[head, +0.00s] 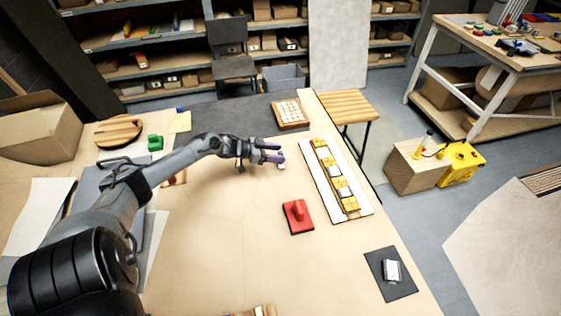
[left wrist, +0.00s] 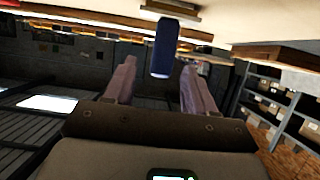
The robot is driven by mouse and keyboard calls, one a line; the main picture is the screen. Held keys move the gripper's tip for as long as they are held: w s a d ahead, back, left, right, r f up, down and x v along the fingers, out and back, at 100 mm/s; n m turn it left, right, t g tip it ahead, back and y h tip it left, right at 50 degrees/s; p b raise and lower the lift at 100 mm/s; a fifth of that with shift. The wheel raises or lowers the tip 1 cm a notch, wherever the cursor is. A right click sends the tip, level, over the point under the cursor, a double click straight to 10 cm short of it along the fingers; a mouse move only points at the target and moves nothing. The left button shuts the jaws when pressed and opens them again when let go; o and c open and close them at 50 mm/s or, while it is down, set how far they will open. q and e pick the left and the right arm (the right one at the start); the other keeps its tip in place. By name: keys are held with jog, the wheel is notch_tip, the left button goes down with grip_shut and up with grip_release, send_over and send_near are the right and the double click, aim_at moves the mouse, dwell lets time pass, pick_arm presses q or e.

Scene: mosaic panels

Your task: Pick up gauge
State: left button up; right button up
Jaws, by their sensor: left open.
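My left gripper (head: 276,152) is open, low over the middle of the wooden table. In the left wrist view its two fingers (left wrist: 157,66) are apart. A dark blue upright piece (left wrist: 163,48) shows in the gap near the fingertips; I cannot tell whether it is between them or just beyond. A small pale piece (head: 281,166) sits beside the fingertips in the head view, perhaps the same thing. I cannot tell for sure which piece is the gauge. A small silver piece (head: 392,270) lies on a dark mat (head: 402,289) at the front right. My right gripper is not in view.
A red handled block (head: 297,215) stands right of the middle. A white strip (head: 364,210) with yellow and grey tiles lies along the right edge. A tray of pale tiles (head: 289,113) is at the back. The front middle of the table is mostly clear.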

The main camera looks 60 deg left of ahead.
pick_arm(q)
jog(key=shift+x, duration=1.05)
grip_shut()
